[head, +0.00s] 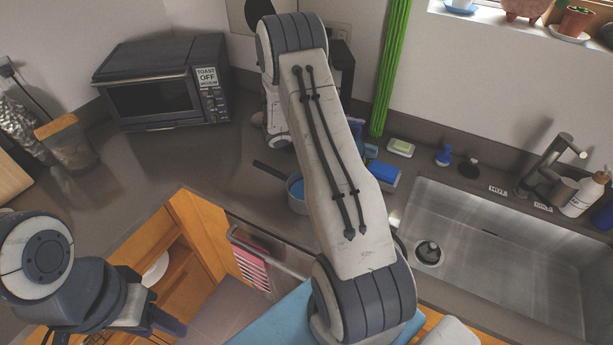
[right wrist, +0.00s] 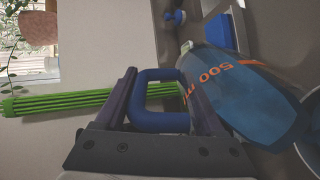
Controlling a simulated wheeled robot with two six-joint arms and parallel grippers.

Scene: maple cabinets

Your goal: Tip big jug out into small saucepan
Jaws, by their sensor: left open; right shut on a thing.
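The big jug (right wrist: 245,95) is translucent blue with orange "500 ml" lettering and a blue handle (right wrist: 160,121). My right gripper (right wrist: 160,88) is shut on that handle. The lettering is turned over, and the jug looks strongly tilted, its lower-right end close to a pale curved rim at the picture's edge. In the head view my right arm hides the gripper and most or all of the jug. The small saucepan (head: 296,193) stands on the counter beside this arm, partly covered, with blue showing inside and a dark handle pointing left.
A toaster oven (head: 160,85) stands at the back left. The sink (head: 500,250) lies at right, with a blue box (head: 384,176) and soap (head: 400,147) behind the arm. An open wooden cabinet or drawer (head: 200,225) is below the counter. Counter left of the saucepan is clear.

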